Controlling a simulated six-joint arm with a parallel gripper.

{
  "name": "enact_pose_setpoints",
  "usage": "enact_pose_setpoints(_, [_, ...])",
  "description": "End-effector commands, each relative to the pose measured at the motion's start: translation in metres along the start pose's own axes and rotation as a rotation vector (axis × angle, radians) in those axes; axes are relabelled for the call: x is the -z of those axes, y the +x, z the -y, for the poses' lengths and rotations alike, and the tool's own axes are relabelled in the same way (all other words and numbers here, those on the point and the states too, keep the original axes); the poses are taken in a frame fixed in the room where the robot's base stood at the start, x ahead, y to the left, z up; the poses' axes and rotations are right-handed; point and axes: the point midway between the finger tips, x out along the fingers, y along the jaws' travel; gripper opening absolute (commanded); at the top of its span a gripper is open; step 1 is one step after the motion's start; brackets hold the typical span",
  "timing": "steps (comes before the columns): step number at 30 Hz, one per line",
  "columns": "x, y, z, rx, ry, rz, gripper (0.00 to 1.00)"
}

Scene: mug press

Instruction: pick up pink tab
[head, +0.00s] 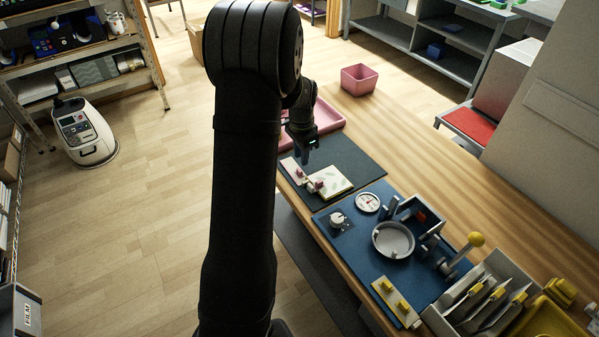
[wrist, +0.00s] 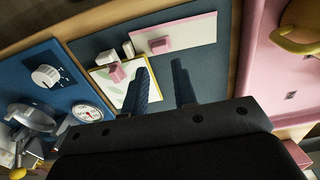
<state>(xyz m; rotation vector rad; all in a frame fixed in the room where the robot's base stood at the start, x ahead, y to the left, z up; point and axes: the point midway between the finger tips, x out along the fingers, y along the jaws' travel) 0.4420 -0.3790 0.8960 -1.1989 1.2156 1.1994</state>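One small pink tab (wrist: 160,43) sits on a white strip with a pink edge (wrist: 195,33) on the dark mat. A second pink tab (wrist: 117,73) is beside small white blocks at the corner of a pale, yellow-edged sheet (wrist: 100,84). In the head view, a pink tab (head: 318,185) shows by the sheet (head: 338,179). My gripper (wrist: 164,80) is open, with nothing between its two dark blue fingers. It hangs above the mat; its left finger covers part of the sheet in the wrist view.
A blue press board (head: 350,222) with dial, knob and round metal dish adjoins the mat. A pink tray (wrist: 262,85) holding a yellow-handled mug (wrist: 299,30) is on the mat's other side. A yellow-tab strip (head: 397,302) and grey rack (head: 490,290) stand nearer. Bare mat (head: 355,160) is free.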

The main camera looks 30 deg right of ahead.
Motion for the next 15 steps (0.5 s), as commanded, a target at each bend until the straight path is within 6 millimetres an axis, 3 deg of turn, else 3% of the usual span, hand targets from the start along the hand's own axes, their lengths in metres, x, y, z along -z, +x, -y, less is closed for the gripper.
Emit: enact_pose_setpoints(15, [-0.008, 0.054, 0.002, -0.001, -0.002, 0.001, 0.25])
